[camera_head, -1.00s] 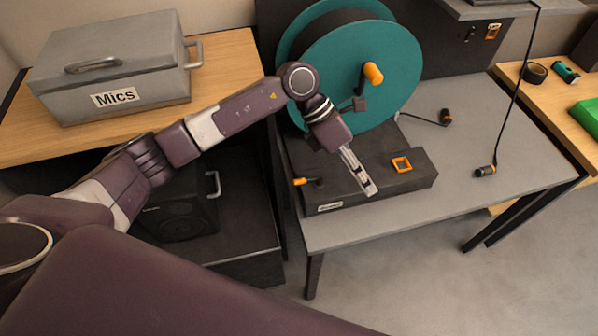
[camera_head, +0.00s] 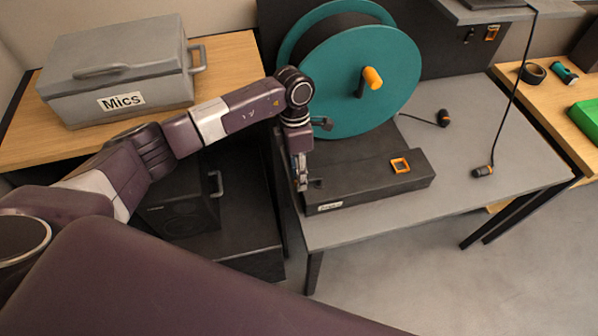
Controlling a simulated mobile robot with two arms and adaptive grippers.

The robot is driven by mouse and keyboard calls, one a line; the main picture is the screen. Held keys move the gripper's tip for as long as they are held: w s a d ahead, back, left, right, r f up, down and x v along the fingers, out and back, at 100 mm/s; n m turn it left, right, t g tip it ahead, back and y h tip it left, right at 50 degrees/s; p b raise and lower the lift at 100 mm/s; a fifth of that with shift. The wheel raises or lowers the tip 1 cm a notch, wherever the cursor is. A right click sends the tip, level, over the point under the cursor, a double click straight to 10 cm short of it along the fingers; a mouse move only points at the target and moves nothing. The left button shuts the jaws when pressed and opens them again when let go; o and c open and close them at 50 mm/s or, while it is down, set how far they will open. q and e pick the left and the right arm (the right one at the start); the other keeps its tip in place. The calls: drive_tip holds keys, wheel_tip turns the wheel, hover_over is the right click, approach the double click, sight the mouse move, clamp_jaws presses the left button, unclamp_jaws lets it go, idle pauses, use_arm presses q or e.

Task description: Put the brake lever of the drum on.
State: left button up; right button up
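The drum (camera_head: 355,85) is a teal cable reel with an orange crank knob (camera_head: 372,77). It stands on a black base (camera_head: 375,183) on the grey table. The brake lever (camera_head: 316,183) is at the left end of the base; only a small dark part shows, and its orange tip is hidden behind my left gripper. My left gripper (camera_head: 301,183) points down right at the lever, seen edge-on. I cannot tell whether its fingers touch or enclose the lever. My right gripper is out of view.
An orange square frame (camera_head: 400,165) sits on top of the base. A cable with a plug (camera_head: 443,118) and a hanging plug (camera_head: 482,171) are to the right. A grey "Mics" case (camera_head: 125,75) stands at left. The grey table (camera_head: 470,200) is clear at right front.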

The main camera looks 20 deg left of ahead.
use_arm(q)
drive_tip(key=shift+f, duration=0.25)
drive_tip(key=shift+c, duration=0.4)
clamp_jaws()
